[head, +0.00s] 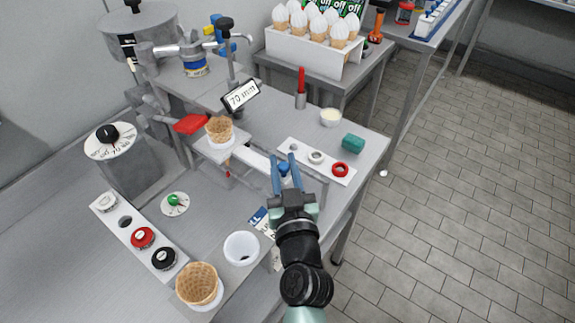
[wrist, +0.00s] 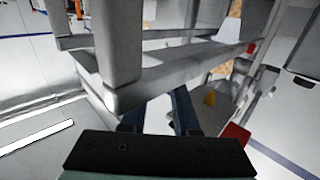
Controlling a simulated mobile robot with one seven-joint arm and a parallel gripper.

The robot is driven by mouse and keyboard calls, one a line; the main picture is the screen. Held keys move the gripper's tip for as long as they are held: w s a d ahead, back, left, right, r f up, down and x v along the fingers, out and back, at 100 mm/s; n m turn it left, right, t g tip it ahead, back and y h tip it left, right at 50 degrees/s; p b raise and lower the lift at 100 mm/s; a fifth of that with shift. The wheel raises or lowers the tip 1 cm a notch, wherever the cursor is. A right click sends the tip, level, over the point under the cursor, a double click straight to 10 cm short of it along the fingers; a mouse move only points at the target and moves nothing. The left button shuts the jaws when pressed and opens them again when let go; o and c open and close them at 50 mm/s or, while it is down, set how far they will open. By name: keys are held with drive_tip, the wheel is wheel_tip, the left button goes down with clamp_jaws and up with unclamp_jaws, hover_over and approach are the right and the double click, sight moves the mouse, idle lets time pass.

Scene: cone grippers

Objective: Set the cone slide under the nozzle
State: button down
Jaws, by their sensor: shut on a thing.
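A waffle cone (head: 219,128) stands upright in a white holder on the cone slide (head: 254,160), a pale bar running right toward my gripper. My gripper (head: 283,161) has its two blue fingers around the slide's right end, with a small blue part (head: 284,169) between them. In the wrist view the fingers (wrist: 158,118) straddle a pale piece, and grey rails cross in front of them. The exact grip contact is hidden. A dark fitting (head: 237,113) sits behind the cone below the display; I cannot tell if it is the nozzle.
A red paddle (head: 192,124) is left of the cone. Open floor lies right.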

sight(270, 167)
drive_tip(key=w+a, duration=0.1)
drive_tip(key=a, duration=0.1)
drive_tip(key=shift+w+a+p, duration=0.35)
drive_tip(key=shift+w, duration=0.05)
drive_tip(key=shift+r, duration=0.1)
drive_tip(key=c, duration=0.7)
unclamp_jaws()
drive_tip(key=shift+w, duration=0.1)
drive_tip(key=shift+r, duration=0.1)
wheel_tip(270, 167, up, 10)
drive_tip(key=p, duration=0.4)
